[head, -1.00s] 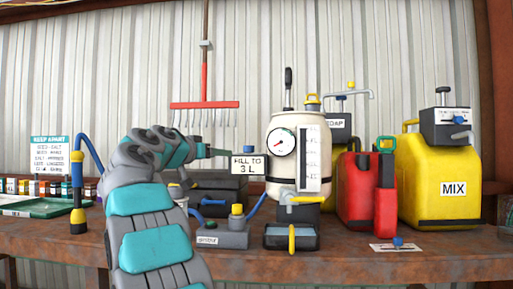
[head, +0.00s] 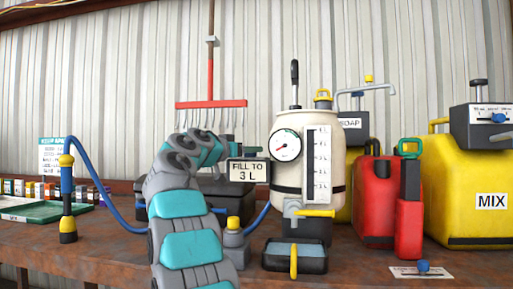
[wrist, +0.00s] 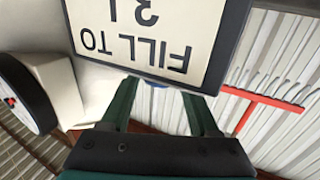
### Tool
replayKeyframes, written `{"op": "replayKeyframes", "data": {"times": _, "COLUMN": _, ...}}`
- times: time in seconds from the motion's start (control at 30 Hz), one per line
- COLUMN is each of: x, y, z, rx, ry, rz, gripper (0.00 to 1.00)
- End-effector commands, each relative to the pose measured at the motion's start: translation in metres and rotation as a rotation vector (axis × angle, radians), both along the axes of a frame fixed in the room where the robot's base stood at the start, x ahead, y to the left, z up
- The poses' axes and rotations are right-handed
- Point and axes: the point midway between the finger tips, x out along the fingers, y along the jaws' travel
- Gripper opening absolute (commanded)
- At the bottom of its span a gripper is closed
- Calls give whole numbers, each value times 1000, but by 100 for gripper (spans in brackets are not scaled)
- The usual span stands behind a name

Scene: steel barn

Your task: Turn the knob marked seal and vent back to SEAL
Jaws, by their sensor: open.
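No lettering reading seal or vent is legible, so I cannot tell which knob carries it. Candidates are a small blue knob (head: 423,266) on a white plate at the bench's front right, and a blue knob (head: 499,117) on the grey box over the MIX can. A cream tank (head: 288,178) with a dial gauge (head: 286,145) stands mid-bench. My gripper (wrist: 160,90) is open in the wrist view, with the FILL TO 3 L sign (wrist: 150,35) upside down just beyond its fingertips. Nothing is clearly held. In the head view the gripper is small and left of the sign (head: 248,171).
A red can (head: 372,205) and the yellow MIX can (head: 470,225) stand right of the tank. A yellow tap (head: 315,213) juts above a dark tray (head: 275,262). A blue hose (head: 100,185) arches at left. The rusty bench front (head: 90,262) is mostly clear.

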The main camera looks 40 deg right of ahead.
Motion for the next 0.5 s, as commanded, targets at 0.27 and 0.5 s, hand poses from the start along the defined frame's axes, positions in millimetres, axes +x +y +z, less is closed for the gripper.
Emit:
{"op": "replayKeyframes", "data": {"times": 0.27, "x": 11, "y": -38, "z": 2, "rx": 1, "ry": 1, "rz": -2, "gripper": 62}}
{"op": "replayKeyframes", "data": {"times": 0.5, "x": 12, "y": -42, "z": 0, "rx": 0, "ry": 1, "rz": -2, "gripper": 62}}
